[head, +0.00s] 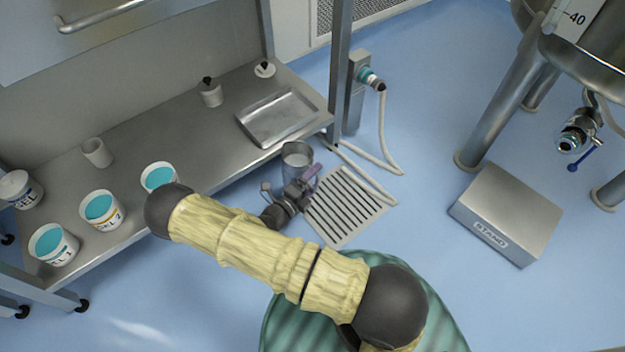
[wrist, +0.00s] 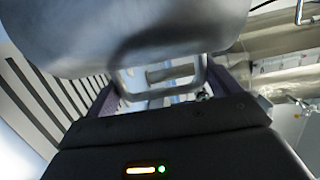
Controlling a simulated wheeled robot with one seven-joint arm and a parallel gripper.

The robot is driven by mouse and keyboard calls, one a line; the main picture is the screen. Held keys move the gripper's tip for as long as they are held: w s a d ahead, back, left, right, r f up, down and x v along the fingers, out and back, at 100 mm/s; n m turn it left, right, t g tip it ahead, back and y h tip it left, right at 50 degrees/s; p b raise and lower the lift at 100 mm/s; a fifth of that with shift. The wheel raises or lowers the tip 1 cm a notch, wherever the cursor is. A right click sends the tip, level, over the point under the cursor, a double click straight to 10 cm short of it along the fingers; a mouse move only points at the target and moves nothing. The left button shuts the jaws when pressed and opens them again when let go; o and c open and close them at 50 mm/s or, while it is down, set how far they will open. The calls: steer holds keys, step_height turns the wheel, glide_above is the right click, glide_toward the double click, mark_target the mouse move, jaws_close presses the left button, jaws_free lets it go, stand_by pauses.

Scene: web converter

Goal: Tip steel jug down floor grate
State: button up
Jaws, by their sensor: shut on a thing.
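The steel jug (head: 297,156) is in the head view, upright or nearly so, beside the low shelf's front edge and near the upper left of the floor grate (head: 345,207). My gripper (head: 301,183) is shut on the jug, at its near side. In the wrist view the jug's shiny body (wrist: 130,35) fills the top, with its handle (wrist: 170,74) between my gripper's fingers (wrist: 165,92). The grate's dark slots (wrist: 40,90) show at the left there. The head view shows a pale inside in the jug; I cannot tell how much liquid it holds.
A steel bench (head: 190,150) at the left carries tubs of teal stuff (head: 98,207), a tray (head: 278,117) and small pale cups. A hose (head: 385,140) trails to the grate's edge. A steel stand block (head: 507,213) and a legged vessel (head: 590,50) stand right. Blue floor between is clear.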

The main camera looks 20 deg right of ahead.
step_height(320, 180, down, 9)
steer(key=d+m+y+b, duration=0.1)
steer(key=m+y+b, duration=0.2)
steer(key=m+b, duration=0.1)
steer(key=shift+s+d+m+g, duration=0.15)
steer(key=shift+s+m+g, duration=0.15)
steer(key=shift+g, duration=0.1)
stand_by(3.1)
steer(key=shift+w+a+f+m+y+b, duration=0.1)
steer(key=shift+a+f+m+y+b, duration=0.1)
steer(key=shift+f+m+y+b, duration=0.35)
steer(key=shift+w+a+f+m+y+b, duration=0.15)
steer(key=shift+a+f+y+b, duration=0.1)
steer(key=shift+f+b, duration=0.5)
steer(key=shift+w+a+f+m+y+b, duration=0.1)
steer(key=shift+a+f+m+y+b, duration=0.1)
steer(key=shift+f+m+y+b, duration=0.3)
steer(key=shift+f, duration=0.1)
steer(key=shift+w+a+r+m+t+y+b, duration=0.3)
steer(key=shift+a+r+m+t+y+b, duration=0.15)
steer(key=shift+r+m+y, duration=0.45)
steer(key=shift+a+p, duration=0.1)
steer(key=shift+p, duration=0.25)
steer(key=shift+r+m+y+p, duration=0.25)
steer(key=shift+y+p, duration=0.25)
steer(key=shift+p, duration=0.25)
